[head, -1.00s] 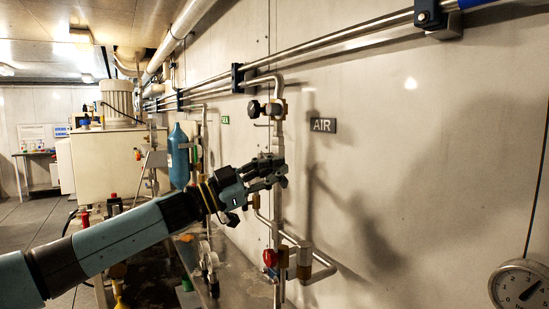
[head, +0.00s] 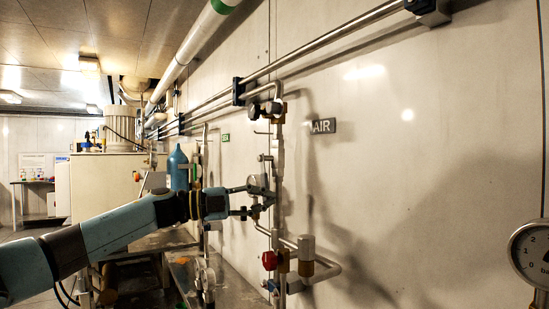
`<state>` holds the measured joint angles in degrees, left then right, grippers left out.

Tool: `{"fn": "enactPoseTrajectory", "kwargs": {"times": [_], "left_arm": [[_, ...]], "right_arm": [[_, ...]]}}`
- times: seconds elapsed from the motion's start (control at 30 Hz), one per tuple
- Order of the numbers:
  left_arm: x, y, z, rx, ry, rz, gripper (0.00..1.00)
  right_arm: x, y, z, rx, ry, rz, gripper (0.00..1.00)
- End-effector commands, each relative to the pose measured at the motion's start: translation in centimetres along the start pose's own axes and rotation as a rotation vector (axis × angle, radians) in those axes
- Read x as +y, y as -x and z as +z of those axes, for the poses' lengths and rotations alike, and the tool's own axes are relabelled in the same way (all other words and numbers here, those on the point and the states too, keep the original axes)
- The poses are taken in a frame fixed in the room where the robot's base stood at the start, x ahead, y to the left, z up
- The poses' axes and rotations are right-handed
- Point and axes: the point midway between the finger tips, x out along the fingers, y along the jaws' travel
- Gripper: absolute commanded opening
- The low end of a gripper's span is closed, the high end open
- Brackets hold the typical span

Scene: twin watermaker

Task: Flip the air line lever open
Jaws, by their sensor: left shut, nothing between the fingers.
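I cannot make out a lever clearly; the fingers cover part of the fittings there. My right gripper is not in view.
A blue cylinder (head: 178,168) and a second vertical pipe stand left of the air line. A pressure gauge (head: 530,252) is at the right edge. Long rails (head: 330,50) run along the wall above. The wall right of the sign is bare.

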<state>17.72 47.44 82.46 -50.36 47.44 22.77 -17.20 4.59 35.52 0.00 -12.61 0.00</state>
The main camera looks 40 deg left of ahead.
Motion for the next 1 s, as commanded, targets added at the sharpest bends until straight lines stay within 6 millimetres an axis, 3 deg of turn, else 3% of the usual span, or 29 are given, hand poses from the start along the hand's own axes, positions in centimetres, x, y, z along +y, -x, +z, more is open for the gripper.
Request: {"fn": "enactPoseTrajectory", "kwargs": {"times": [0.33,1.0], "left_arm": [[0.5,0.6,1.8,-0.002,-0.17,0.059,0.0],[0.4,0.8,2.2,-0.002,-0.218,0.075,0.0]], "right_arm": [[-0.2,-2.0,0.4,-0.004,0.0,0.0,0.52],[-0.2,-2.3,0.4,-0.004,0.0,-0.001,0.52]]}}
